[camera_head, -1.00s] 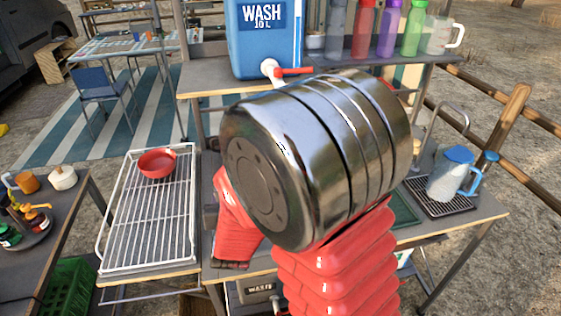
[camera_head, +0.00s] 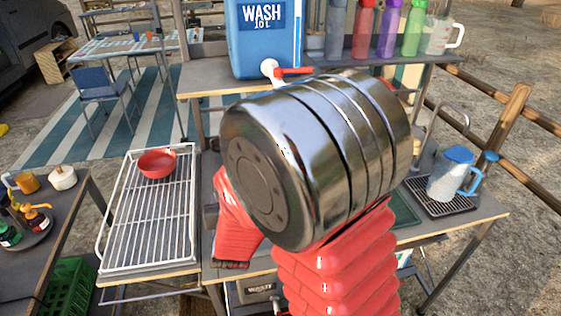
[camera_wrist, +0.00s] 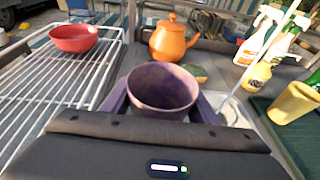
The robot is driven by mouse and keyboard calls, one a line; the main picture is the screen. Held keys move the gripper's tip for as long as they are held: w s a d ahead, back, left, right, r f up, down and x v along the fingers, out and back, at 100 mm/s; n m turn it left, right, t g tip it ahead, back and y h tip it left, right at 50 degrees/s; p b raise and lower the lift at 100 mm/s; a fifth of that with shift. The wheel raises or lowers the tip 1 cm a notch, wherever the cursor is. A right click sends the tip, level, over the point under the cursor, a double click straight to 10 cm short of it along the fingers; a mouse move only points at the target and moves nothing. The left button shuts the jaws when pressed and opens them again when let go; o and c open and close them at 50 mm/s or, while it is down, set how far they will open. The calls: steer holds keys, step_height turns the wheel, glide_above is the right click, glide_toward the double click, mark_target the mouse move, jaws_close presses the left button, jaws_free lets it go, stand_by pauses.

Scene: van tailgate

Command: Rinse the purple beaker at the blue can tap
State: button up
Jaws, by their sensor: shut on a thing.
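The purple beaker (camera_wrist: 162,88) is in the middle of the wrist view, mouth up and tilted towards the camera; I see no water in it. My gripper (camera_wrist: 160,104) is shut on it, one finger on each side. In the head view my own arm hides the gripper and beaker. The blue can (camera_head: 264,40), marked WASH 10 L, stands on a raised shelf at the top centre of the head view. Its white tap (camera_head: 270,70) with a red lever (camera_head: 294,71) points forward. No water stream shows.
A wire rack (camera_head: 150,222) with a red bowl (camera_head: 157,162) lies left. An orange teapot (camera_wrist: 171,38) stands just beyond the beaker. A yellow cup (camera_wrist: 294,103) and spray bottles (camera_wrist: 262,32) are at right. A clear jug (camera_head: 450,176) stands far right.

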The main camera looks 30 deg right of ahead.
steer(key=shift+a+r, duration=0.1)
steer(key=shift+s+a+r, duration=1.7)
steer(key=shift+a+r, duration=0.05)
steer(key=shift+r, duration=0.2)
steer(key=shift+d+f, duration=0.1)
steer(key=shift+w+d+f, duration=1.75)
steer(key=shift+f, duration=0.2)
steer(key=shift+s, duration=0.15)
